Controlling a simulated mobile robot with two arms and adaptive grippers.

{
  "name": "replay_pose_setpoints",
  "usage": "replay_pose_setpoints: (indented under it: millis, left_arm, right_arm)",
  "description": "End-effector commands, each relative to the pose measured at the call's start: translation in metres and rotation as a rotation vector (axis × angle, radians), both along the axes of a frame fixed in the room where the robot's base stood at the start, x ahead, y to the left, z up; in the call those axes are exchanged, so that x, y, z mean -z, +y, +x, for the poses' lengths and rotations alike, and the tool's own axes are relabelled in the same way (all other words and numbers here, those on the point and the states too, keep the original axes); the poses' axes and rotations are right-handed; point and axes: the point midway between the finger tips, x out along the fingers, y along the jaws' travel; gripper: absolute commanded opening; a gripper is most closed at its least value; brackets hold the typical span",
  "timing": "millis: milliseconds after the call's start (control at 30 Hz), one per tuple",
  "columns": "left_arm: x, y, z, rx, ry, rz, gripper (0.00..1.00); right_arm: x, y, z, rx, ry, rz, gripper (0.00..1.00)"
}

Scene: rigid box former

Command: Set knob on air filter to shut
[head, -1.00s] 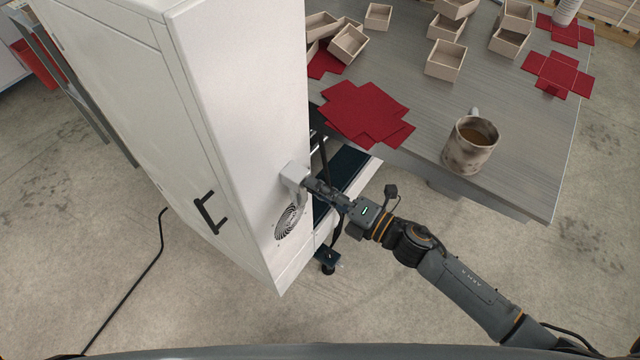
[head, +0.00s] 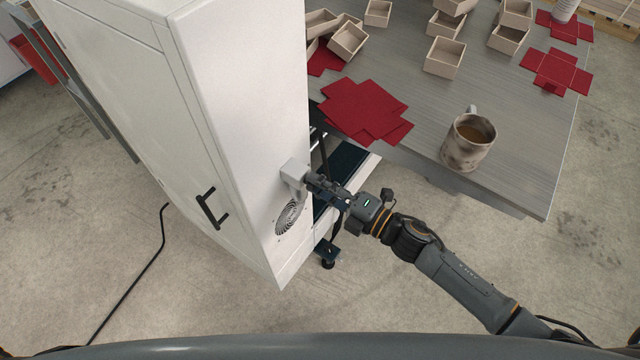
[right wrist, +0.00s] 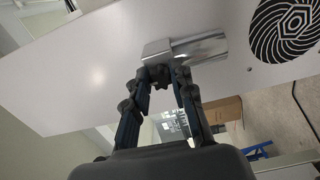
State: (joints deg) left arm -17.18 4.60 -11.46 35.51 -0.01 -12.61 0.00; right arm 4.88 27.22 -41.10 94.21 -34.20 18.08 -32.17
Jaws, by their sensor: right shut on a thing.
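The air filter (head: 294,169) is a light grey block with a rounded part, mounted on the side of a white cabinet. In the right wrist view the air filter (right wrist: 205,48) shows as a box with a shiny cylinder. My right gripper (head: 311,182) is at its near face. In the right wrist view my right gripper (right wrist: 165,78) has its fingertips closed on a small dark knob (right wrist: 182,72) at the filter's edge. The fingers partly hide the knob, and its setting cannot be read. My left gripper is not in view.
The white cabinet (head: 235,110) has a black handle (head: 212,208) and a round vent (head: 289,217) below the filter. A grey table (head: 400,105) to the right holds a mug (head: 468,140), red flat blanks (head: 362,108) and several open boxes. A black cable lies on the floor.

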Motion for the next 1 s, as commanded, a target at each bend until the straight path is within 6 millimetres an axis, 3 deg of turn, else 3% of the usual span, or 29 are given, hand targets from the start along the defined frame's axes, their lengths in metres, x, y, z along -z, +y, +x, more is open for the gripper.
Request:
replay_pose_setpoints:
  millis: [33,67,167,567,1000]
  left_arm:
    - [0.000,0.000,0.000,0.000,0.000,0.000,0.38]
    - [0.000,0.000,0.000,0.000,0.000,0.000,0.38]
    - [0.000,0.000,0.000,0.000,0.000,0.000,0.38]
    - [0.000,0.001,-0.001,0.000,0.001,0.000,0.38]
    - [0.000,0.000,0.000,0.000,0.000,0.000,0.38]
  right_arm:
    - [0.000,0.000,0.000,0.001,0.000,0.001,0.00]
    - [0.000,0.000,0.000,0.001,0.000,0.001,0.28]
    - [0.000,0.000,0.000,0.001,0.000,0.001,0.47]
    - [0.000,-0.006,-0.004,0.000,0.000,0.000,0.47]
    - [0.001,-0.075,-0.055,0.001,0.003,-0.003,0.47]
